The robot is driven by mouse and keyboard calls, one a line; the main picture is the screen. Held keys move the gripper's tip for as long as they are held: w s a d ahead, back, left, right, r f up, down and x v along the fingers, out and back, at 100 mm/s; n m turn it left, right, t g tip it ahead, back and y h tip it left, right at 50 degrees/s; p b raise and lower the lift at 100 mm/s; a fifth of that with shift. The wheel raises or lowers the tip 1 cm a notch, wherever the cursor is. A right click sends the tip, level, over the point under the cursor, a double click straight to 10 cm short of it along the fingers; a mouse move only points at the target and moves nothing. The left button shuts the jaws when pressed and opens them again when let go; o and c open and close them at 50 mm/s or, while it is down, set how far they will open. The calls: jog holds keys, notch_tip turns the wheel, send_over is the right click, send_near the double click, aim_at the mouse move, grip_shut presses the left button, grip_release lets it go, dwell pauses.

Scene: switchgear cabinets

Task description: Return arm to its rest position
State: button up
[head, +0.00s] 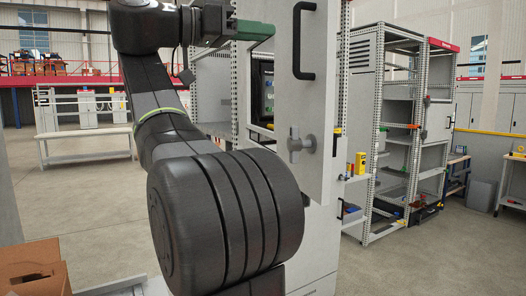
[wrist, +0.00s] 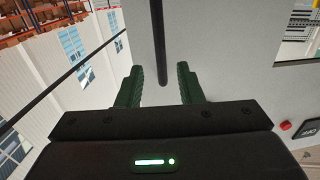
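My arm rises through the middle of the head view and bends over at the top. My gripper (head: 268,29) points right at the upper part of a grey cabinet door (head: 318,110). In the wrist view, the two green fingers of my gripper (wrist: 160,75) stand apart, with a clear gap on both sides of a black bar handle (wrist: 161,40). The same handle (head: 297,42) shows on the door in the head view, a little right of the fingertip. I see no contact between fingers and handle. The door stands swung out, with a grey knob (head: 301,144) below the handle.
An open-frame cabinet (head: 392,130) with shelves stands to the right. A yellow object (head: 360,163) is near the door's right edge. A cardboard box (head: 32,270) lies at bottom left. A white workbench (head: 85,135) stands back left. Floor at left and right is largely clear.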

send_over(298, 68)
jog(key=shift+w+p, duration=0.35)
jog(key=shift+w, duration=0.05)
dwell(0.4)
